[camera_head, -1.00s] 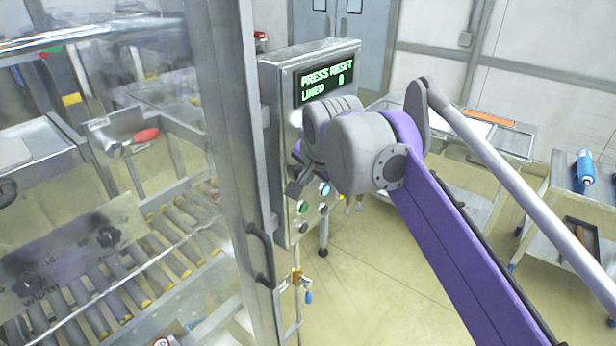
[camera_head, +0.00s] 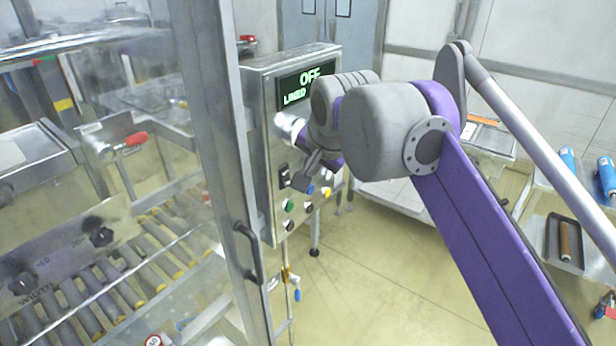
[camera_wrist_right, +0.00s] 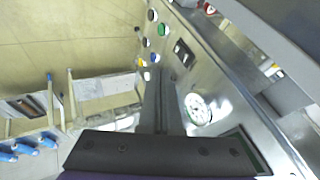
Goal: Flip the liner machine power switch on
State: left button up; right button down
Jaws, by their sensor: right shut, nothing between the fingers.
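The liner machine's steel control box (camera_head: 258,140) stands left of centre in the head view. Its display (camera_head: 305,82) reads "OFF" above a "LINED" line that my arm partly covers. A black power switch (camera_head: 284,176) shows on the panel below the display; it also shows in the right wrist view (camera_wrist_right: 183,53). I cannot tell which way its rocker is tilted. My right gripper (camera_head: 304,181) is shut and empty, just right of the switch in the head view. Its fingers (camera_wrist_right: 168,80) point toward the panel in the wrist view; contact is unclear. My left gripper is out of view.
Coloured buttons (camera_head: 290,206) sit below the switch, and a round white dial (camera_wrist_right: 198,108) lies beside the fingers. A clear guard door with a handle (camera_head: 247,252) and a roller conveyor (camera_head: 150,262) are left. Carts stand right; the floor (camera_head: 370,270) between is open.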

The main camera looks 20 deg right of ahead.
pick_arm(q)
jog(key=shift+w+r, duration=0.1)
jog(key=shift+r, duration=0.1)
pick_arm(e)
jog(key=v, duration=0.3)
jog(key=shift+s+r, duration=0.1)
jog(key=shift+r, duration=0.15)
jog(key=shift+f, duration=0.1)
notch_tip(320, 180, down, 12)
jog(key=s+d+m+y+b, duration=0.15)
jog(key=m+y+b, duration=0.25)
jog(key=m+y, duration=0.55)
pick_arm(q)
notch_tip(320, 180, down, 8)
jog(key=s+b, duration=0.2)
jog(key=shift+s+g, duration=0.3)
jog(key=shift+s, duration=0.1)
pick_arm(e)
jog(key=d+r+m+t, duration=0.1)
jog(key=d+m+t, duration=0.4)
jog(key=m, duration=0.4)
jog(key=shift+s+d+r+t, duration=0.3)
jog(key=shift+d+r, duration=0.1)
jog(key=shift+d, duration=0.15)
